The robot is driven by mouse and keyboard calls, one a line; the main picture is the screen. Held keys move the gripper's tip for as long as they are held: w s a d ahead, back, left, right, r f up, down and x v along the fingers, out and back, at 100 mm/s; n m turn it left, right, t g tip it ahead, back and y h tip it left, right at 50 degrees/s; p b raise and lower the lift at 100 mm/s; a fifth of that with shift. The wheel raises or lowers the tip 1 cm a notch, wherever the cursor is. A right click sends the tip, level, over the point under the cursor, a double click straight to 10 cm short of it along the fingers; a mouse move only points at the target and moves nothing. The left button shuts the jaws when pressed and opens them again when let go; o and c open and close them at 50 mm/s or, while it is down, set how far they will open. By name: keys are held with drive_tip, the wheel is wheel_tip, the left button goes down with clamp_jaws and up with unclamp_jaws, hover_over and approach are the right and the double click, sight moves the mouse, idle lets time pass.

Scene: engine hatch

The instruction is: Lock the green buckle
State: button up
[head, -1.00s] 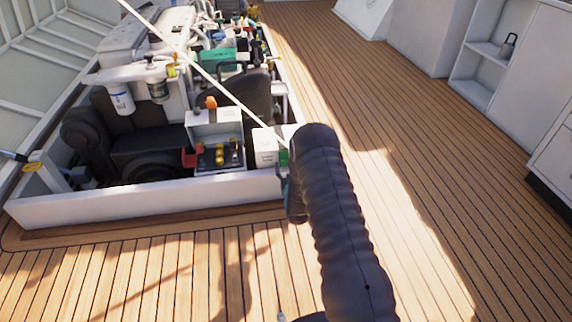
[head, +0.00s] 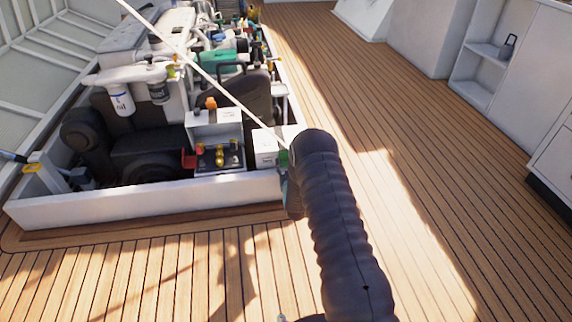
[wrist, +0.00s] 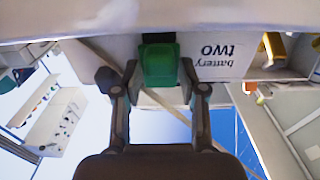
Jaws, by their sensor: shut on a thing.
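The green buckle (wrist: 160,65) sits at the edge of the white box marked "battery two" (wrist: 222,52), which appears upside down in the wrist view. My gripper (wrist: 158,78) has one finger on each side of the buckle and is shut on it. In the head view, a small bit of the green buckle (head: 283,158) shows beside the white box (head: 266,147), left of my dark arm. My arm hides most of my gripper and part of the box there. I cannot tell whether the buckle's latch is engaged.
The white hatch rim (head: 150,205) runs in front of the engine bay. A battery with yellow terminals (head: 220,158) stands left of the box. A pale diagonal rod (head: 195,65) crosses above the engine. The wooden deck (head: 400,150) to the right is clear.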

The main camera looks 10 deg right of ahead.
drive_tip(key=shift+w+f+t, duration=0.3)
drive_tip(key=shift+w+t, duration=0.05)
drive_tip(key=shift+t, duration=0.75)
drive_tip(key=o, duration=0.9)
drive_tip(key=v, duration=1.2)
